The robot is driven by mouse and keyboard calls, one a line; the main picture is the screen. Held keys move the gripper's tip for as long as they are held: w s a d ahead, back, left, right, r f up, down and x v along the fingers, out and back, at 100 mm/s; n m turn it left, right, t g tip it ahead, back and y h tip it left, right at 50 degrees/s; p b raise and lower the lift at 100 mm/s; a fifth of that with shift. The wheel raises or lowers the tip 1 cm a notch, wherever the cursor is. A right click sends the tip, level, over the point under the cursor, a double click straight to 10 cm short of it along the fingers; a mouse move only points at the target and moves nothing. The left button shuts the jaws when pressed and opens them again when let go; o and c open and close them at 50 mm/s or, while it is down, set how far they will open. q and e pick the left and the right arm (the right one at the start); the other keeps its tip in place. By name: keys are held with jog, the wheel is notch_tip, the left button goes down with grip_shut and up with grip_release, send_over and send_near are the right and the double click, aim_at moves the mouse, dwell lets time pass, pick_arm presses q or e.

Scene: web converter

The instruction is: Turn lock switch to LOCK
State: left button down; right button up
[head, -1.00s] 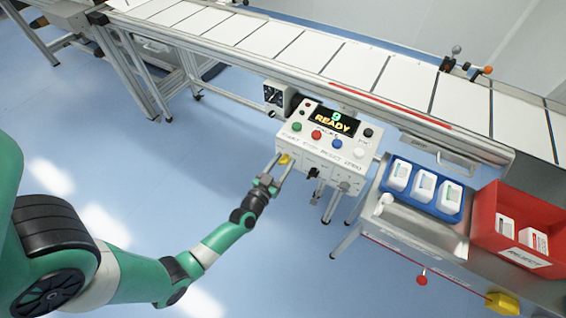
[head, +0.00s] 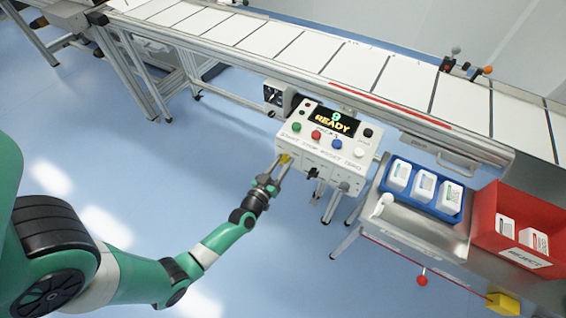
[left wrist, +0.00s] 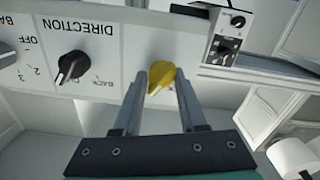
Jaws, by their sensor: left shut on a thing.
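The control box (head: 322,146) hangs by the conveyor, and its display reads READY. A yellow switch knob (left wrist: 160,75) is on the box's front face, at its left end in the head view (head: 284,158). In the left wrist view its label is mostly hidden. My left gripper (left wrist: 161,84) is shut on the yellow knob, one finger on each side. In the head view the left gripper (head: 280,164) reaches the box from below left. The knob's pointer stands slightly tilted. My right gripper is not in view.
A black DIRECTION knob (left wrist: 72,67) sits beside the yellow one. Colored buttons line the box's top. A blue tray (head: 424,213) with white bottles and a red REJECT bin (head: 485,235) stand to the right. The floor left of the box is clear.

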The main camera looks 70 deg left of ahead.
pick_arm(q)
jog(key=n, duration=0.3)
jog(key=shift+n, duration=0.4)
jog(key=n+b, duration=0.1)
jog(key=n, duration=0.2)
jog(key=shift+s+a+f+n, duration=0.1)
jog(key=shift+n, duration=0.2)
jog(key=n+b, duration=0.1)
jog(key=n, duration=0.3)
jog(key=shift+f, duration=0.1)
jog(key=shift+n+b, duration=0.3)
jog(key=shift+n, duration=1.7)
jog(key=shift+c, duration=2.4)
grip_release()
jog(key=shift+s, duration=0.1)
